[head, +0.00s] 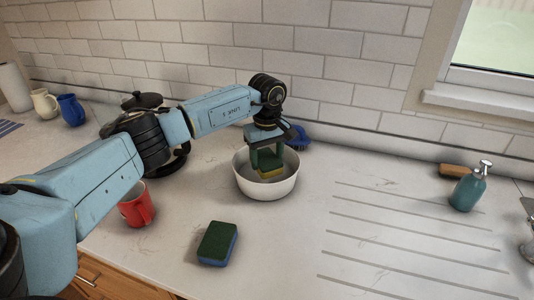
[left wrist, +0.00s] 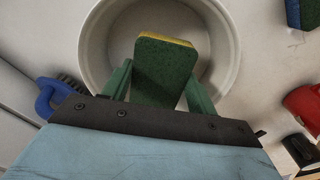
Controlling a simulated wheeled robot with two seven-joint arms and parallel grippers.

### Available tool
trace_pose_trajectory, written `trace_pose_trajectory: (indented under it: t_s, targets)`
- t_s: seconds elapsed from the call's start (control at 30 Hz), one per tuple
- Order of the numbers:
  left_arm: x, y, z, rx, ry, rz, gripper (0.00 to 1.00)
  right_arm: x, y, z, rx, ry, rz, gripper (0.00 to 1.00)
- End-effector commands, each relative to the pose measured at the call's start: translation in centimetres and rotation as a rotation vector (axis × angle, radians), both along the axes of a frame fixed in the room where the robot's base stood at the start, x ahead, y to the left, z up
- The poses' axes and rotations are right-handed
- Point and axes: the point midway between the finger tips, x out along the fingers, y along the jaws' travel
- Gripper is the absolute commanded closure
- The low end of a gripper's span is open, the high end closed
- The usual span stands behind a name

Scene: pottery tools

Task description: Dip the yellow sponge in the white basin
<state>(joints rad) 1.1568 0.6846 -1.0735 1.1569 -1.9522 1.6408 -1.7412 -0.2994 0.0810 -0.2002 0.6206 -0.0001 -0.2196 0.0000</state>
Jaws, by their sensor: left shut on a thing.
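The white basin (head: 266,188) stands on the counter in the middle of the head view. My left gripper (head: 268,160) points down over the basin and is shut on the yellow sponge (head: 271,173), which has a dark green top layer. In the left wrist view the sponge (left wrist: 165,70) sits between the two green fingers, with its yellow edge showing and the basin's rim (left wrist: 232,60) around it. The sponge is within the basin's opening; I cannot tell whether it touches the bottom. My right gripper is not in view.
A blue sponge with a green top (head: 217,243) lies in front of the basin. A red mug (head: 137,206) stands to the left. A blue brush (head: 298,136) lies behind the basin. A teal soap bottle (head: 468,190) stands at the right, past a clear grooved area.

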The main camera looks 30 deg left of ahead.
Motion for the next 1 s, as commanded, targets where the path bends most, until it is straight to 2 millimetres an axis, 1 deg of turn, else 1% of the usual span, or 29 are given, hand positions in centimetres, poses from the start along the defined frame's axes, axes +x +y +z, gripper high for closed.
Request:
trace_pose_trajectory:
  t_s: [0.03,0.17,0.63,1.0]
  targets:
    - [0.0,0.0,-0.8,0.0,0.0,0.0,0.5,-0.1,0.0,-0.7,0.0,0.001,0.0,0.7]
    - [0.0,0.0,-1.5,0.0,0.0,0.0,0.5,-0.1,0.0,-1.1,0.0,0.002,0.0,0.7]
    - [0.0,0.0,-1.7,0.0,0.0,0.0,0.5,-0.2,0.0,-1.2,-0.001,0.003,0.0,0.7]
    - [0.0,0.0,-2.8,0.0,0.0,0.0,0.49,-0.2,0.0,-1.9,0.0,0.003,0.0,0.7]
